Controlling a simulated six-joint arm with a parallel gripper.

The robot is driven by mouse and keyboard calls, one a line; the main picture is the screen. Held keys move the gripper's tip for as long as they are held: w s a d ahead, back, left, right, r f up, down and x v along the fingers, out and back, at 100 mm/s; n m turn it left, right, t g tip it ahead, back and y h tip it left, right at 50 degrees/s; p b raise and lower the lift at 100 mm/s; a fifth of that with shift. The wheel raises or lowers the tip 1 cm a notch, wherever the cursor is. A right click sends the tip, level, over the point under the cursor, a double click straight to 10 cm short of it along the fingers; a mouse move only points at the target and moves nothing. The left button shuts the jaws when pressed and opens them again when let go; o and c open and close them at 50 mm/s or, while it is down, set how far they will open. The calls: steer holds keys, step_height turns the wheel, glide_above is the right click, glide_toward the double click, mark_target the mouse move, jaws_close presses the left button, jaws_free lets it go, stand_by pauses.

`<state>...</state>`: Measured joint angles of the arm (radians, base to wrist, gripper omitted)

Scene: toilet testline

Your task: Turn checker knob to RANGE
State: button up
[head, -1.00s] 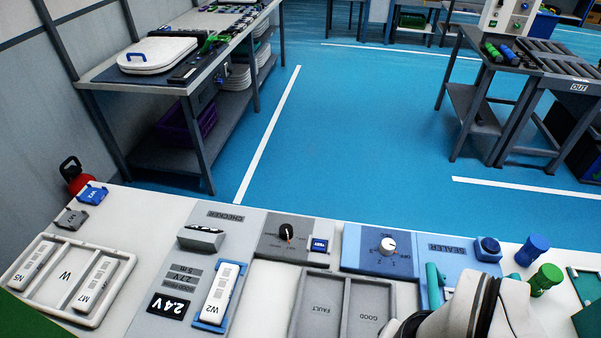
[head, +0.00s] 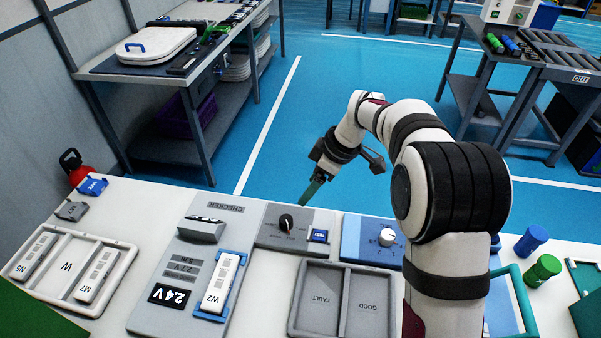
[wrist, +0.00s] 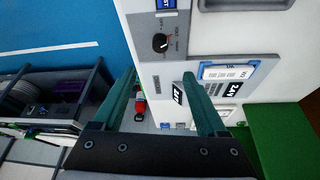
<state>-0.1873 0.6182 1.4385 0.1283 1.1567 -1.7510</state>
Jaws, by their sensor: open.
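In the wrist view the knob (wrist: 160,42) is near the top, beyond the fingertips. My gripper (head: 306,202) is above the far edge of the bench, just beyond and right of the knob, and apart from it. In the wrist view its two green fingers are spread with nothing between them (wrist: 160,92). The small lettering around the knob is too small to read.
A white knob (head: 387,237) sits on the blue panel. A W2 unit (head: 216,285) lies in a blue holder on the checker. FAULT and GOOD trays (head: 345,270) are in front.

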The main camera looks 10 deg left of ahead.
mark_target(287, 219)
steer(key=x, duration=1.5)
steer(key=shift+f, duration=0.3)
jaws_close()
